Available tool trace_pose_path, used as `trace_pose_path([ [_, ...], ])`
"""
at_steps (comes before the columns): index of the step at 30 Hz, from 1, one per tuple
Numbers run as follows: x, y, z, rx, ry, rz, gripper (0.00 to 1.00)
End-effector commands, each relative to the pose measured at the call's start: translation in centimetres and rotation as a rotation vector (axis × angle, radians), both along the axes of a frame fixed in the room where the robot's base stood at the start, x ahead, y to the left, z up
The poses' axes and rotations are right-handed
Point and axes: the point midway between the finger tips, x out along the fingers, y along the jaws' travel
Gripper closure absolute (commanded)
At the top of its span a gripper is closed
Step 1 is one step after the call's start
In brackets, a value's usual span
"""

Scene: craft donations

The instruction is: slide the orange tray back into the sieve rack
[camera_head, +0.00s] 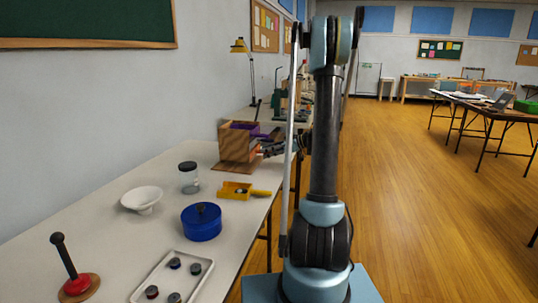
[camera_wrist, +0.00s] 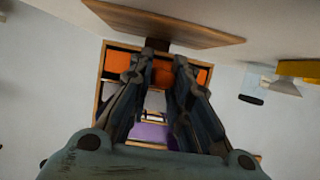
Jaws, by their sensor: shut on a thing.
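The wooden sieve rack (camera_head: 231,143) stands on the long table, and its open front shows in the wrist view (camera_wrist: 101,92). The orange tray (camera_wrist: 120,61) is in the rack's level nearest the wooden board in the wrist view; a bit of orange (camera_head: 254,154) shows low at the rack's front in the head view. My gripper (camera_wrist: 164,58) is shut on the orange tray at its middle, and its fingers hide part of the front. How deep the tray sits is hard to tell. A purple tray (camera_wrist: 150,134) is in another level.
A yellow tray (camera_head: 236,191) lies on the table in front of the rack. More items crowd the table behind the rack.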

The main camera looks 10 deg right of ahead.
Motion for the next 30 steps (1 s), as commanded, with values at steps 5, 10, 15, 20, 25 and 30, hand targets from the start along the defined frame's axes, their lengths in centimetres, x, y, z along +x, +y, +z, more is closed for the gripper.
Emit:
trace_pose_path([
  [5, 0.01, 0.09, -0.11, 0.000, 0.000, 0.000, 1.00],
  [10, 0.05, 0.22, -0.28, 0.000, 0.000, 0.000, 1.00],
  [15, 0.04, 0.23, -0.27, 0.000, 0.000, 0.000, 0.71],
  [20, 0.04, 0.21, -0.28, 0.000, 0.000, 0.000, 0.59],
  [25, 0.05, 0.21, -0.29, 0.000, 0.000, 0.000, 0.59],
  [30, -0.03, -0.10, 0.03, 0.000, 0.000, 0.000, 0.59],
])
